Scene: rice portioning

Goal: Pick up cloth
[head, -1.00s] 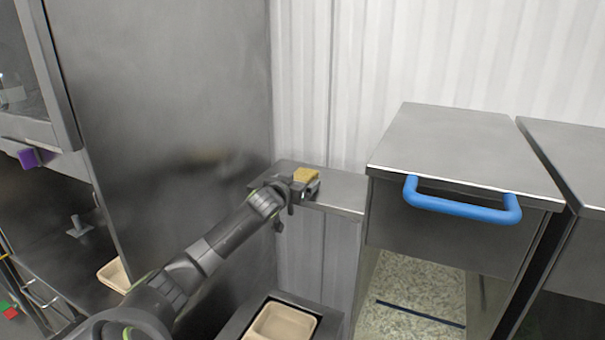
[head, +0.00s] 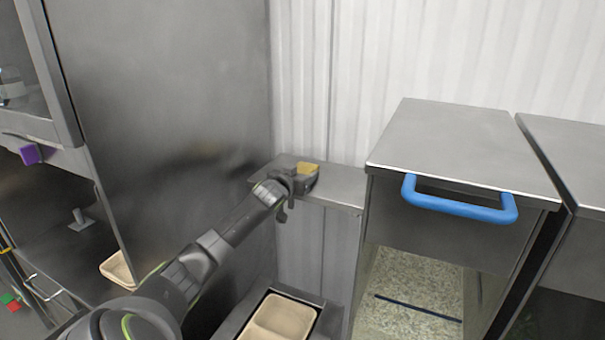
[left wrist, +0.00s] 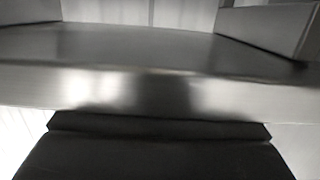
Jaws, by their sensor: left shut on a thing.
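The cloth (head: 308,168) is a small yellow piece over the narrow steel ledge at the back, beside the tall steel cabinet. My left gripper (head: 300,183) is at the cloth and shut on it; its fingers are partly hidden behind the wrist. In the left wrist view, only a dark part of my gripper and the steel ledge's front edge (left wrist: 160,88) show; the cloth is not seen there. My right gripper is not in view.
The tall steel cabinet (head: 180,100) stands close to the left of my arm. A steel drawer unit with a blue handle (head: 460,205) stands to the right. A beige tray (head: 280,318) sits below the ledge. The ledge's right part (head: 342,188) is clear.

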